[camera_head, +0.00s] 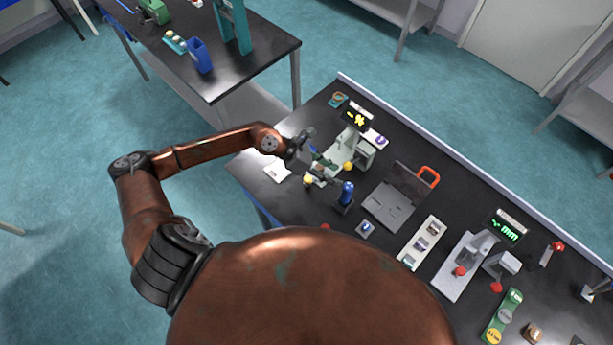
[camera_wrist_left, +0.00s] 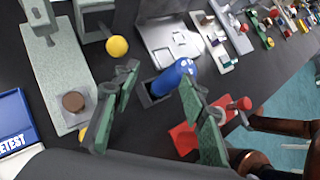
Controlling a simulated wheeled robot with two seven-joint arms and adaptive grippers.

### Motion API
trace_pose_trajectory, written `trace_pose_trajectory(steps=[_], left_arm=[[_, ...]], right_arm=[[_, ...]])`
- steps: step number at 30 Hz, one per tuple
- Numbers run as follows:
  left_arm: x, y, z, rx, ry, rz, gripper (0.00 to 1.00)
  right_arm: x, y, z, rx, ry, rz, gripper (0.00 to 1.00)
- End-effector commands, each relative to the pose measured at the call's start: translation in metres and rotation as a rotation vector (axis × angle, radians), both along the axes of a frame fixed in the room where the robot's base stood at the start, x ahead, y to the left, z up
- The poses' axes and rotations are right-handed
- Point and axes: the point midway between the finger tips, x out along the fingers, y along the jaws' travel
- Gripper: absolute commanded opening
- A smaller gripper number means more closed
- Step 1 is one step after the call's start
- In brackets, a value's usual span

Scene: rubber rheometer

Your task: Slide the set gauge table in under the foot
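The pale green gauge stand (camera_head: 336,156) with a lit % display (camera_head: 355,115) stands near the table's far left. In the left wrist view its long base (camera_wrist_left: 58,80) bears a brown disc (camera_wrist_left: 73,102) on a small grey plate; a yellow knob (camera_wrist_left: 83,134) beside it is partly hidden. A grey frame (camera_wrist_left: 92,22) with a yellow ball (camera_wrist_left: 117,46) stands beside the base. I cannot tell for sure which part is the set gauge table. My left gripper (camera_head: 325,170) is open and empty, beside the stand; its fingers (camera_wrist_left: 158,78) show apart. My right gripper does not show.
A blue-handled tool (camera_head: 346,192) stands upright close to the left gripper; a red object (camera_wrist_left: 188,138) lies near its fingers. A grey case (camera_head: 393,197), a white tray (camera_head: 421,243) and a second gauge with an mm display (camera_head: 503,228) lie to the right.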

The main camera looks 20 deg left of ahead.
Motion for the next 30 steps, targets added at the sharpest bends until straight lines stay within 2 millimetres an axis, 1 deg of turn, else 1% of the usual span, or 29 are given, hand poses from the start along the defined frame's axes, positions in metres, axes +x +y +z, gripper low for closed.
trace_pose_trajectory(steps=[1,3,6,9,12,21,24,30], left_arm=[[0.002,0.03,-0.016,0.131,-0.003,-0.044,0.4],[0.001,0.068,-0.035,0.281,0.007,-0.091,0.4],[0.001,0.107,-0.047,0.417,0.024,-0.13,0.4],[0.0,0.122,-0.054,0.474,0.035,-0.146,0.4],[0.001,0.122,-0.063,0.485,0.038,-0.149,0.4],[0.009,0.105,-0.105,0.479,0.039,-0.147,0.4],[0.011,0.101,-0.116,0.48,0.038,-0.147,0.4],[0.012,0.098,-0.125,0.48,0.036,-0.147,0.4]], right_arm=[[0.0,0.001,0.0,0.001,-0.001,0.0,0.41],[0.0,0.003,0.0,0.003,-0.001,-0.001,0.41],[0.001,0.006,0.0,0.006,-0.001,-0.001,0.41],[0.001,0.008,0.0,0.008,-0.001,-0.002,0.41],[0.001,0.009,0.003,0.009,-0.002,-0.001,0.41],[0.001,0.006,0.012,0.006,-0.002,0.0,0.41],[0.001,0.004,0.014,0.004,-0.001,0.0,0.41],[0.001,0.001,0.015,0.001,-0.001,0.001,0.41]])
